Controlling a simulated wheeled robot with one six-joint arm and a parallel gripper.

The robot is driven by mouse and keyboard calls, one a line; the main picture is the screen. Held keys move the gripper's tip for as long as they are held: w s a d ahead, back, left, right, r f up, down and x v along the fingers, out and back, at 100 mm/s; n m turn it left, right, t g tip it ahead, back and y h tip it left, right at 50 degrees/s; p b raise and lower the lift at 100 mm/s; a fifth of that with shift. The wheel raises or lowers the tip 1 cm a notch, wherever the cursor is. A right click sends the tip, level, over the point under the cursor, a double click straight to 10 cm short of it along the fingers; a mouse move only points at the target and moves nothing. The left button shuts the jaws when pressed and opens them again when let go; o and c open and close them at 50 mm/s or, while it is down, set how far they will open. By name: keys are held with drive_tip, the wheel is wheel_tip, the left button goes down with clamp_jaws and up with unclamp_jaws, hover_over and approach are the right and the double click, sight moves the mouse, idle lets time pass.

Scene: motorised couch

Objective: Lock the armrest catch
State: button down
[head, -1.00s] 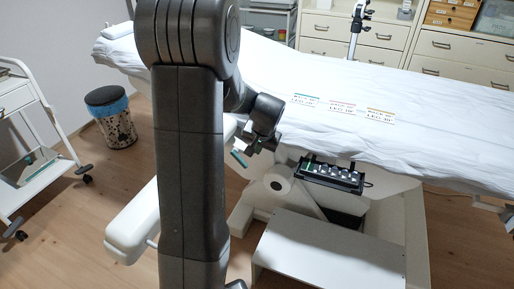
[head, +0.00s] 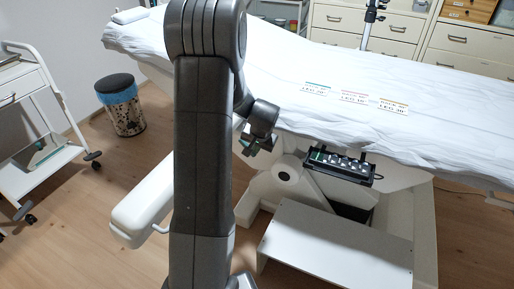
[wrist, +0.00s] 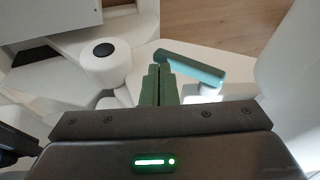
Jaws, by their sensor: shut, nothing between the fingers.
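The armrest catch shows in the wrist view as a teal-green lever (wrist: 192,68), slanting down to the right from just beyond my fingertips. My gripper (wrist: 158,72) is shut and empty, its green fingers together at the lever's left end. I cannot tell whether they touch it. In the head view my gripper (head: 247,150) is low beside the couch's near edge, and the lever cannot be told apart from the fingers there. The white padded armrest (head: 150,200) lies to the left of my arm, partly hidden by it.
The couch (head: 280,75) has a white sheet with several printed cards. A black control box (head: 340,166) hangs on its near side, above a white step (head: 335,245). A white trolley (head: 40,150) and a bin (head: 120,105) stand at left. Floor between trolley and armrest is clear.

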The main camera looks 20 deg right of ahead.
sight(252, 156)
drive_tip(key=shift+f+b, duration=0.4)
drive_tip(key=shift+f, duration=0.1)
drive_tip(key=f+b, duration=0.2)
drive_tip(key=w+a+f+b, duration=0.1)
drive_tip(key=shift+w+f+t+y+b, duration=0.2)
drive_tip(key=shift+f+t+y+b, duration=0.3)
drive_tip(key=shift+b, duration=0.6)
drive_tip(key=shift+w+a+r+b, duration=0.1)
drive_tip(key=shift+w+a+b, duration=0.05)
drive_tip(key=shift+a+b, duration=0.15)
drive_tip(key=shift+w, duration=0.1)
idle(1.4)
drive_tip(key=shift+r+p, duration=0.35)
drive_tip(key=shift+r, duration=0.4)
